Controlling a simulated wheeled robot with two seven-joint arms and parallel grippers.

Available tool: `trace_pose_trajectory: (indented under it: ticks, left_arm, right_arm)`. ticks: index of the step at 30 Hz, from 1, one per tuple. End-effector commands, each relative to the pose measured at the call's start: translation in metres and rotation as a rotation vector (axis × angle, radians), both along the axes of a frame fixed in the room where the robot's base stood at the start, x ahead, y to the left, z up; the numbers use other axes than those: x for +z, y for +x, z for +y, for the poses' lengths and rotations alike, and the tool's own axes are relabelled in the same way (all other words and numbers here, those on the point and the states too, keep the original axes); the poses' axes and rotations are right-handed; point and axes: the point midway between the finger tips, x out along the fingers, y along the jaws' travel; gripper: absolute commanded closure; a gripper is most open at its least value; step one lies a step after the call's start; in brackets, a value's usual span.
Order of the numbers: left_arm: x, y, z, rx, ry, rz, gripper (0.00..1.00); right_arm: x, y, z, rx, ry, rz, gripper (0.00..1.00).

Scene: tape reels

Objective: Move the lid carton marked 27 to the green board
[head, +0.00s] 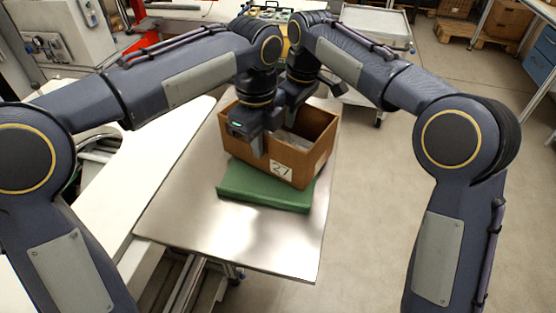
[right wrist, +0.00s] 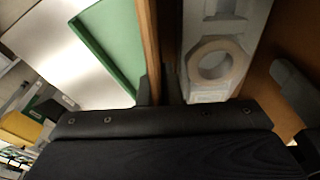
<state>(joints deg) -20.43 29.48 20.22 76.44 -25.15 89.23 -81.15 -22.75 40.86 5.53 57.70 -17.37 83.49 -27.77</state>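The brown open carton (head: 317,160) has a white label (head: 281,170) marked 27 on its near wall. It is over the green board (head: 265,193), whose front part sticks out toward me; I cannot tell whether the carton rests on it or hangs just above. My left gripper (head: 257,148) straddles the near-left wall, one finger outside, the other hidden. My right gripper (right wrist: 160,92) has a finger on each side of a carton wall (right wrist: 151,40), closed on it; its fingers are hidden in the head view. The green board (right wrist: 112,38) also shows outside that wall.
A grey piece with a round ring (right wrist: 213,64) lies inside the carton. The metal table (head: 190,205) is bare at front and left. A white surface (head: 150,185) adjoins at left. A trolley (head: 375,25) and pallets (head: 480,35) stand farther back.

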Motion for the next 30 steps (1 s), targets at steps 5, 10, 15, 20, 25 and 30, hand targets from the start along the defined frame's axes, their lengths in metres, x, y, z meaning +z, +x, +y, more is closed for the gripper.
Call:
trace_pose_trajectory:
  ticks: [5,10,15,20,25,30]
  left_arm:
    - [-0.013,-0.001,0.000,-0.001,0.001,0.002,0.93]
    - [-0.012,0.000,0.000,-0.001,0.001,0.002,0.74]
    - [-0.011,0.000,0.000,0.000,0.001,0.001,0.74]
    - [-0.007,0.000,0.000,0.000,0.000,0.000,0.74]
    - [0.011,0.000,0.000,0.000,0.000,0.000,0.74]
    - [0.040,0.000,0.000,0.000,0.000,0.000,0.74]
  right_arm:
    - [-0.013,0.001,-0.001,-0.002,0.000,-0.003,0.93]
    - [-0.011,0.000,-0.001,-0.001,0.000,-0.002,0.74]
    - [-0.011,0.000,0.000,-0.001,0.000,-0.001,0.74]
    - [-0.007,0.000,0.000,0.000,0.000,0.000,0.74]
    - [0.011,0.000,0.000,0.000,0.000,0.000,0.74]
    - [0.040,0.000,0.000,0.000,0.000,0.000,0.74]
